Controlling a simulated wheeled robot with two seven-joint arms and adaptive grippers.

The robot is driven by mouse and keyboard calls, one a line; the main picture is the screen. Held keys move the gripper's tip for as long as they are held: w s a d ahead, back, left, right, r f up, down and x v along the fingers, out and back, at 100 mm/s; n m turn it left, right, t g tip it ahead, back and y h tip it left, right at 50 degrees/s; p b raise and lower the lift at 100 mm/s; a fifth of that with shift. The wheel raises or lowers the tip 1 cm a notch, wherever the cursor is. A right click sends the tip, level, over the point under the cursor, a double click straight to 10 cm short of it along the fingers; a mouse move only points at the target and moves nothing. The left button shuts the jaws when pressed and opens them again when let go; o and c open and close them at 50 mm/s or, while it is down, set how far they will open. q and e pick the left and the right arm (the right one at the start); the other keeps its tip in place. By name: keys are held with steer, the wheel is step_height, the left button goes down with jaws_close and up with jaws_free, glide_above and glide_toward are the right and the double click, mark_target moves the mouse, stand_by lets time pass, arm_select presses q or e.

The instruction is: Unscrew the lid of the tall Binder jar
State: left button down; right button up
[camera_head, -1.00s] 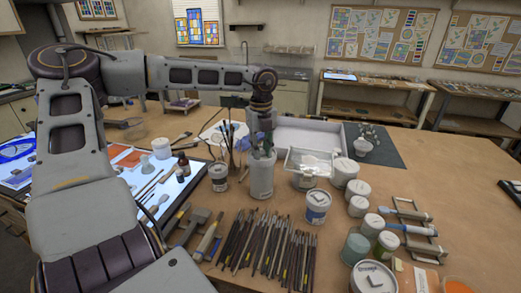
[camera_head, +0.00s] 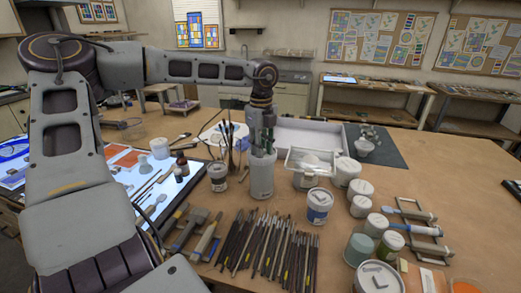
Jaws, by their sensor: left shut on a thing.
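A tall white jar (camera_head: 262,180) stands upright on the brown table, near the middle of the view. My left gripper (camera_head: 263,148) points down at the top of this jar from above. Its fingers are shut around the lid at the jar's top. The lid is mostly hidden by the fingers, and any writing on the jar is too small to read. My right gripper is not in view.
A jar of brushes (camera_head: 218,176) stands close on the left, a white tray (camera_head: 305,134) behind. Several paint jars (camera_head: 319,205) stand to the right. Brushes (camera_head: 268,245) lie in front. The far right tabletop is clear.

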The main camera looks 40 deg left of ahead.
arm_select(q)
steer(key=shift+s+d+f+n+b, duration=0.15)
steer(key=shift+f+n+b, duration=0.1)
steer(key=shift+f, duration=0.25)
steer(key=shift+s+f+n+b, duration=0.15)
steer(key=shift+f+n, duration=0.1)
steer(key=shift+f, duration=0.25)
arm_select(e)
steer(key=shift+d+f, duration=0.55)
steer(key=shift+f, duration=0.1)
arm_select(q)
steer(key=shift+d+r, duration=0.1)
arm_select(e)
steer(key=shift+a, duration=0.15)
arm_select(q)
steer(key=shift+n, duration=0.5)
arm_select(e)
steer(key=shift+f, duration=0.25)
arm_select(q)
steer(key=shift+w+r, duration=0.3)
steer(key=shift+r, duration=0.4)
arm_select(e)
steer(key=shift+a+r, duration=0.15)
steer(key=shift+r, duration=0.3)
